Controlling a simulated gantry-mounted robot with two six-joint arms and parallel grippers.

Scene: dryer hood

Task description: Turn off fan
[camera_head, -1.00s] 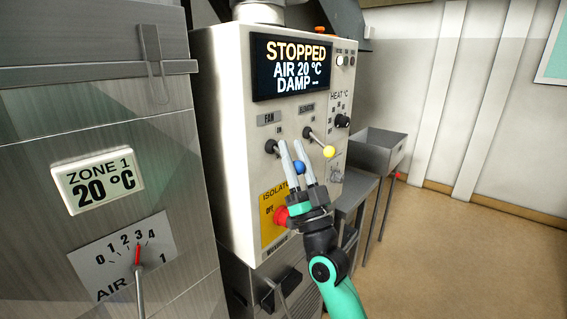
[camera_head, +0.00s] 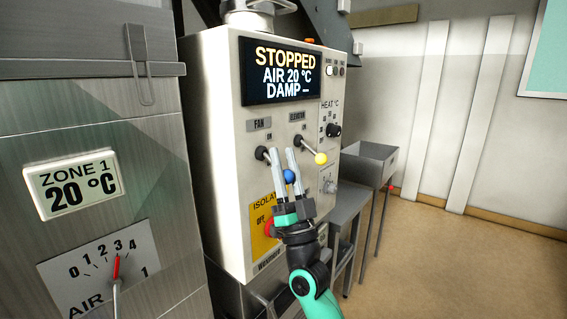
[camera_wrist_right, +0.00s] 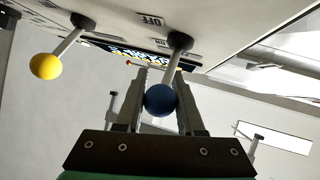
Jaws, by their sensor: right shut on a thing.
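The control panel (camera_head: 222,150) carries a lever labelled FAN with a blue ball knob (camera_head: 289,176); the knob also shows in the right wrist view (camera_wrist_right: 160,100). My right gripper (camera_head: 282,160) is shut on the fan lever, with one finger on each side of the blue knob and its rod. The lever points down and outward from the panel. Beside it, the elevator lever with a yellow knob (camera_head: 321,158) stands clear of the fingers; its knob also shows in the right wrist view (camera_wrist_right: 46,66). The display (camera_head: 285,72) reads STOPPED, AIR 20 °C. My left gripper is out of view.
A red isolator knob (camera_head: 270,229) on a yellow plate sits just behind my right gripper, partly hidden. A heat dial (camera_head: 334,130) is at the panel's right. A metal cabinet (camera_head: 150,190) stands at left, and a steel bin (camera_head: 368,163) at right.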

